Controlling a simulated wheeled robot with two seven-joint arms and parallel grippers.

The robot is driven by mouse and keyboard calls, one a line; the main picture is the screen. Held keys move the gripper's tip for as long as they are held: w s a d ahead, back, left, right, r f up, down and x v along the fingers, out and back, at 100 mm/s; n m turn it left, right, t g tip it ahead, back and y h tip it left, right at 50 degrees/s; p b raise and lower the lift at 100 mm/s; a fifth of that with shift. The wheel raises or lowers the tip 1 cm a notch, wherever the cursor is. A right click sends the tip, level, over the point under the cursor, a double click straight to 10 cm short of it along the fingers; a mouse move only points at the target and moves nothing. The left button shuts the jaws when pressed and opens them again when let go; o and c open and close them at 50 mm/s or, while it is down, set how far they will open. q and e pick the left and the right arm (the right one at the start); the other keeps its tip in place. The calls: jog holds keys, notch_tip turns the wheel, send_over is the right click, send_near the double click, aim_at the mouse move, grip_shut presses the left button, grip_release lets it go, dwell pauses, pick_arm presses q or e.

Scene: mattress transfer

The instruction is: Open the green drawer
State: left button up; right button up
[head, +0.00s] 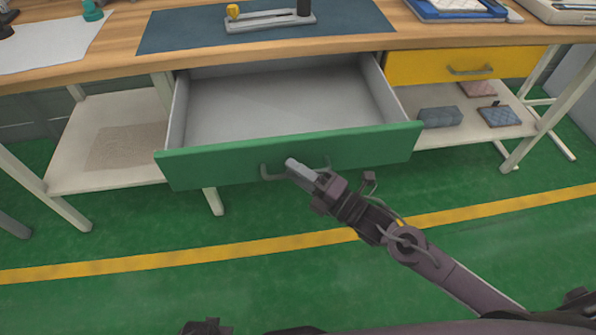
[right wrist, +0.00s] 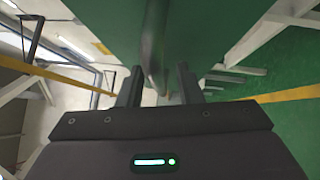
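The green drawer (head: 300,155) stands pulled well out from under the workbench, and its light grey inside is empty. Its grey handle (head: 270,172) is on the green front and also shows in the right wrist view (right wrist: 154,45). My right gripper (head: 293,165) is at the handle, in front of the drawer. In the right wrist view its two fingers (right wrist: 158,88) stand apart on either side of the handle bar, with a gap showing, so it looks open around the bar. My left gripper is not in view.
The wooden bench top (head: 120,62) carries a dark blue mat (head: 180,32). A closed yellow drawer (head: 430,66) is to the right. A lower shelf (head: 85,180) and bench legs flank the green drawer. The green floor (head: 130,300) in front is clear.

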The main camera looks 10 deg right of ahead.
jog(key=v, duration=0.7)
jog(key=shift+s+d, duration=0.25)
jog(key=shift+s, duration=0.1)
